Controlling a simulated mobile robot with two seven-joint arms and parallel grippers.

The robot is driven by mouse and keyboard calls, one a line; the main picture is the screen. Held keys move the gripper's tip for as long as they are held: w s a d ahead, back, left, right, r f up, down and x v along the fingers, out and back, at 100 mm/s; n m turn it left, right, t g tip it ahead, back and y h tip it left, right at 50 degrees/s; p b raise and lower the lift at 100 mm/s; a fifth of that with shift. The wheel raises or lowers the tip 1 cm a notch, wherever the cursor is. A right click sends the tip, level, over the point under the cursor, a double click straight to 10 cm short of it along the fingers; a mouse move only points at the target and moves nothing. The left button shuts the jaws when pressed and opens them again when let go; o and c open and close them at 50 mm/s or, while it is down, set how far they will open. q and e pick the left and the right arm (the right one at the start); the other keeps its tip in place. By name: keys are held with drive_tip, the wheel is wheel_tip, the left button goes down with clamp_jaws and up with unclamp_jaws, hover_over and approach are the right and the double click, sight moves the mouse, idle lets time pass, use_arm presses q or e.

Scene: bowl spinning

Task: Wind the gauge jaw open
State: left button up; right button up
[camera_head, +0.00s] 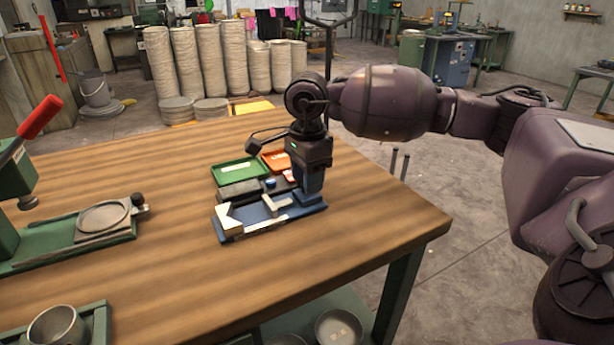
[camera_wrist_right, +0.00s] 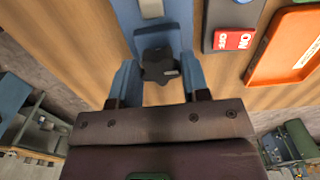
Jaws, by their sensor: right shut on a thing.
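The gauge has a blue base (camera_head: 262,226) on the wooden table, with a white jaw piece (camera_head: 274,206) on it and a cream block (camera_head: 229,220) at its left end. My right gripper (camera_head: 308,197) points down over the right end of the gauge and hides that end in the head view. In the right wrist view, a dark lobed knob (camera_wrist_right: 160,66) sits between the two blue fingers of the right gripper (camera_wrist_right: 158,82), which is shut on it. Part of the blue base (camera_wrist_right: 128,16) shows beyond the knob. My left gripper is not in view.
A green tray (camera_head: 240,171) and an orange tray (camera_head: 275,161) lie behind the gauge. A dark box has a red switch label (camera_wrist_right: 233,40). A green fixture with a round plate (camera_head: 103,217) stands at left, a metal cup (camera_head: 57,328) at front left.

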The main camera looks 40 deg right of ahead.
drive_tip(key=o, duration=0.9)
drive_tip(key=shift+r, duration=0.55)
wheel_tip(320, 180, up, 10)
drive_tip(key=shift+f+p, duration=0.1)
drive_tip(key=shift+p, duration=0.8)
drive_tip(key=shift+f, duration=0.1)
